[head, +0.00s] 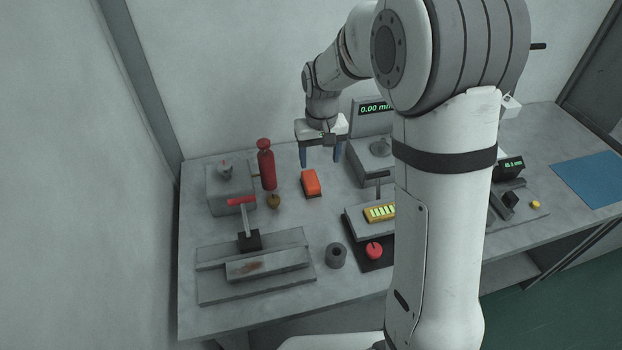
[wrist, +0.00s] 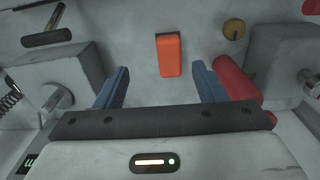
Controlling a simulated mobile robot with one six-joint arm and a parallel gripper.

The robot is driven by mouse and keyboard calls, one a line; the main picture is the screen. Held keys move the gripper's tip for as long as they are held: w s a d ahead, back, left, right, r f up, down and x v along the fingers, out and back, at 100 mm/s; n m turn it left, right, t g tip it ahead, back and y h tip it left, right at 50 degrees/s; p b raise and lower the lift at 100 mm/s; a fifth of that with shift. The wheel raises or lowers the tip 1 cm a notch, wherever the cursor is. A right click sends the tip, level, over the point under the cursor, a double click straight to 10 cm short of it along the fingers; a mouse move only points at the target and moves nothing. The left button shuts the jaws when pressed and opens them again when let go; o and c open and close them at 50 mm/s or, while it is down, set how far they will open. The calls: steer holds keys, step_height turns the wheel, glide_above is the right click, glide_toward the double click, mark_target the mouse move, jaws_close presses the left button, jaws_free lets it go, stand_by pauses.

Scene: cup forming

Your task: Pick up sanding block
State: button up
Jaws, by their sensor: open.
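The sanding block is most likely the orange block (head: 311,182) with a dark underside, lying on the grey bench between the red bottle and the gauge stand. It also shows in the wrist view (wrist: 168,55), beyond and between the fingers. My gripper (head: 320,164) is open and empty, with its blue fingers pointing down above the bench, behind the block in the head view. In the wrist view my gripper (wrist: 157,80) has its two fingers well apart, with the block nearer the right finger. Nothing hides the block in either view.
A red bottle (head: 266,165) and a small brown knob (head: 274,201) stand left of the block. The gauge stand (head: 372,160) is close on the right. A grey fixture with a red handle (head: 241,200) and a dark ring (head: 336,255) are nearer the front.

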mark_target(310, 178)
steer(key=f, duration=0.1)
steer(key=w+a+f, duration=0.1)
steer(key=w+f, duration=0.1)
steer(key=f, duration=0.1)
steer(key=shift+w+a, duration=0.1)
steer(key=shift+a, duration=0.25)
steer(key=f, duration=0.5)
steer(key=w+f, duration=0.1)
steer(key=f, duration=0.1)
steer(key=shift+a+f, duration=0.2)
steer(key=shift+f, duration=0.1)
steer(key=c, duration=1.1)
